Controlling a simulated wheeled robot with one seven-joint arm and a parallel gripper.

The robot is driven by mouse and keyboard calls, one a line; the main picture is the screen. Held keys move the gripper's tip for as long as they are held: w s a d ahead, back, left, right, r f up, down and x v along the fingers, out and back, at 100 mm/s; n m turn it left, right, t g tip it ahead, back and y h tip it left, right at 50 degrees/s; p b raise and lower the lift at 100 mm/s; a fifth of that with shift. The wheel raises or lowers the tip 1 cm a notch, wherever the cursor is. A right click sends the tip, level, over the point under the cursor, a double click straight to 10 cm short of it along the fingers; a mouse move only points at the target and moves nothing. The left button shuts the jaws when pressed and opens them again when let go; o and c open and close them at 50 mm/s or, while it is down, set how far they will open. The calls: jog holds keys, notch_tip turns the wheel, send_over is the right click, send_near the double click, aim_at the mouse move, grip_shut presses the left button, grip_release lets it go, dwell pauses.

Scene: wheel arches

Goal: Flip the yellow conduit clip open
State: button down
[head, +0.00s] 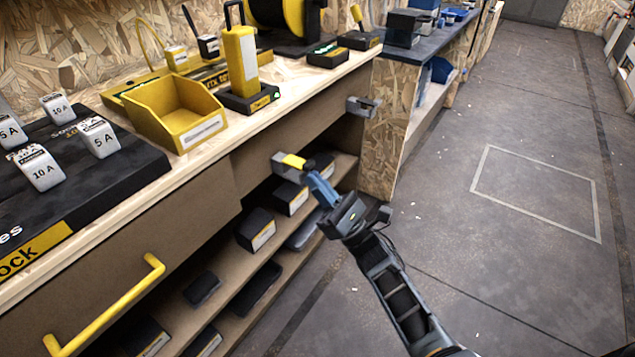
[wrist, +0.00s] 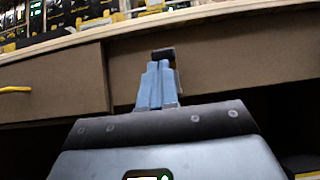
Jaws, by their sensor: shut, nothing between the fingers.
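The yellow conduit clip (head: 293,160) sits with its grey bracket on the brown front board under the bench top in the head view. Its yellow part points toward my gripper, and I cannot tell how far it is swung. My gripper (head: 317,164), with blue fingers and dark tips, is shut just right of the clip. I cannot tell whether the tips touch it. In the wrist view my shut fingers (wrist: 162,58) point at the brown board, and the clip cannot be made out there.
A grey bracket (head: 362,106) is on the board farther right. Shelves with dark boxes (head: 256,230) lie below. A yellow bin (head: 175,112) stands on the bench top (head: 215,150). A yellow drawer handle (head: 105,310) sticks out at the lower left. The floor (head: 450,230) to the right is clear.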

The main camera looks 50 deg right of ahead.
jog(key=shift+s+r+g+p, duration=0.1)
jog(key=shift+r+g+p, duration=0.4)
jog(key=shift+p, duration=0.25)
notch_tip(320, 180, up, 9)
jog(key=g+p, duration=1.1)
jog(key=p, duration=1.7)
send_over(309, 165)
jog(key=shift+s+f, duration=0.1)
jog(key=shift+f, duration=0.05)
jog(key=shift+f+g+h, duration=0.25)
jog(key=shift+g+h, duration=0.05)
jog(key=shift+f, duration=0.15)
jog(key=shift+r, duration=0.2)
